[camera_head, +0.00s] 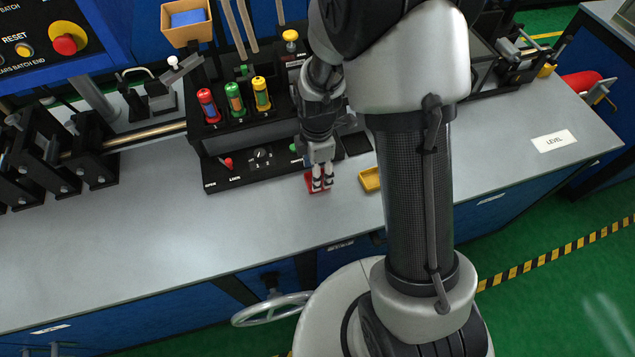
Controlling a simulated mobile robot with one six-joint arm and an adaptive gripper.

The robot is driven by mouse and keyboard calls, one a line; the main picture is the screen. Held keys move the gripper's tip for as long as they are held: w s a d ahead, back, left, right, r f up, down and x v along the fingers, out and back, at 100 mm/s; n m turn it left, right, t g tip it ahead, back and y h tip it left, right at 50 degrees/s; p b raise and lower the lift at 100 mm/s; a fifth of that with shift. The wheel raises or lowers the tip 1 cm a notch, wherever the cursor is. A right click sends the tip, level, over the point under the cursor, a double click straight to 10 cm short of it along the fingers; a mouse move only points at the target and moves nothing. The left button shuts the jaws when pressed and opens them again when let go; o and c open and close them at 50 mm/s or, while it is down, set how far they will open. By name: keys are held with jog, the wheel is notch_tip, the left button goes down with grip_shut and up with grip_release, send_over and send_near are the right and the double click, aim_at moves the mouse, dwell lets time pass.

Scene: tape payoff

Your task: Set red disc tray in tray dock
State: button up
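The red disc tray (309,183) lies on the grey bench near its front edge, partly hidden by my gripper. My gripper (322,185) points down with its fingertips at the red tray. The fingers look close together, but I cannot tell whether they grip the tray's wall. A dark square plate (356,143) lies on the bench behind and to the right of the gripper, partly hidden by my arm. It may be the tray dock, but I cannot tell for sure.
A yellow tray (370,180) sits just right of the red tray, partly behind my arm. A black control panel (258,160) with a dial and three coloured cylinders stands behind left. The bench top at left (180,235) is clear. A handwheel (272,309) is below the front edge.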

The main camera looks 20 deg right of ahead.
notch_tip(320, 180, down, 3)
jog(key=shift+b, duration=0.35)
jog(key=shift+r, duration=0.1)
jog(key=shift+c, duration=0.2)
jog(key=c, duration=0.6)
